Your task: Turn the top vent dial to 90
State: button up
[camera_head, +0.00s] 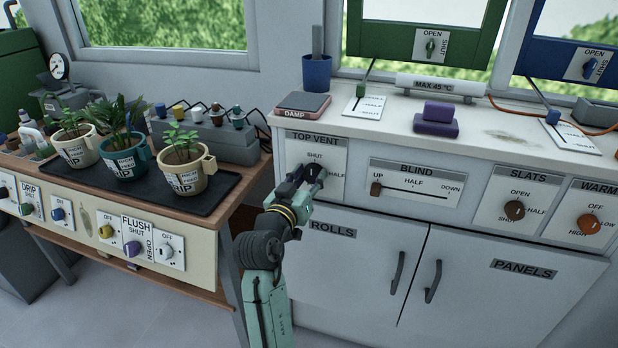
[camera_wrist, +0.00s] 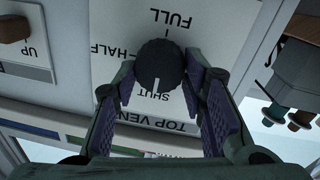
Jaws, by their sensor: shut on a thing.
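The top vent dial (camera_wrist: 159,62) is a round black knob on a white plate (camera_wrist: 107,27) marked SHUT, HALF and FULL. The plate appears upside down in the wrist view. The dial's white pointer line aims at SHUT. In the head view the dial (camera_head: 313,171) sits under the TOP VENT label, partly hidden by my gripper (camera_head: 308,182). My gripper (camera_wrist: 160,80) is shut on the dial, one finger on each side of it in the wrist view.
The BLIND slider (camera_head: 376,189) is right of the top vent plate, with the SLATS dial (camera_head: 514,210) and WARM dial (camera_head: 589,228) further right. Potted plants (camera_head: 181,160) stand on the left bench.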

jog(key=shift+c, duration=1.2)
jog(key=shift+f+m+b, duration=0.1)
jog(key=shift+m+b, duration=0.2)
jog(key=shift+b, duration=0.1)
jog(key=m+b, duration=0.2)
jog(key=shift+f+m, duration=0.1)
jog(key=shift+m, duration=0.3)
jog(key=m+b, duration=0.4)
jog(key=shift+d, duration=0.1)
jog(key=m+b, duration=0.3)
jog(key=m, duration=0.1)
jog(key=shift+s+m+y, duration=0.1)
jog(key=shift+m+y, duration=0.2)
jog(key=shift+y, duration=0.1)
jog(key=m+b, duration=0.3)
jog(key=m, duration=0.1)
jog(key=shift+d+m+y, duration=0.15)
jog(key=shift+m+y, duration=0.15)
jog(key=shift+m, duration=0.1)
